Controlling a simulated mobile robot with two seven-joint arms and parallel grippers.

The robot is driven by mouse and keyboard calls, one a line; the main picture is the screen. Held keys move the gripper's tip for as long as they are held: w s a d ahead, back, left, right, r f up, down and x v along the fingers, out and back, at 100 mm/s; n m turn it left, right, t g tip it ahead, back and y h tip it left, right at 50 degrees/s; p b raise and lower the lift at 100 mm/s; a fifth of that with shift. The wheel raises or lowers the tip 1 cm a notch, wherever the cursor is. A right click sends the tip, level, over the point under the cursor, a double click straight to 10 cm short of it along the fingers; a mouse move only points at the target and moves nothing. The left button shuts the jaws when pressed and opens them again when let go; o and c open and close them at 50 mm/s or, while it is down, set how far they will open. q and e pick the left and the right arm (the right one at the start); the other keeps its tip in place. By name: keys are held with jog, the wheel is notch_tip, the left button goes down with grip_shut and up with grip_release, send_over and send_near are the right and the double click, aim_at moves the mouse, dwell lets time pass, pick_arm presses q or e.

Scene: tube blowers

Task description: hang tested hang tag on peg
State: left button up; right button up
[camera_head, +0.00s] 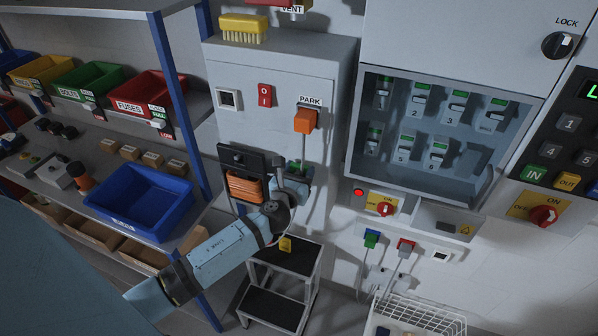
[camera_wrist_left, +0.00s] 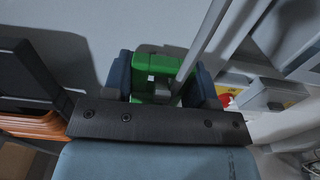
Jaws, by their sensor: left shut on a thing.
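My left gripper (camera_head: 297,170) is in front of the grey cabinet, below the orange PARK block. It is shut on a green piece (camera_wrist_left: 150,66), which sits between its two blue-grey fingers in the left wrist view. The green piece shows only as a small patch in the head view, and I cannot tell for sure whether it is the hang tag. A thin grey rod or cable crosses in front of it in the wrist view. I cannot make out any lettering or a free peg. My right gripper is not in view.
An orange block (camera_head: 305,120) sits under the PARK label. An open wall box (camera_head: 480,185) holds several green-topped items at numbered places. A black holder with an orange piece (camera_head: 243,185) is left of my gripper. A step stool (camera_head: 290,262) stands below; a blue tray (camera_head: 150,232) is on the left shelf.

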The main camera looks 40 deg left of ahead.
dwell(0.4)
pick_arm(q)
jog(key=o, duration=1)
jog(key=shift+s, duration=0.1)
jog(key=shift+b+v, duration=1.25)
jog(key=shift+v, duration=5.6)
jog(key=shift+d, duration=0.15)
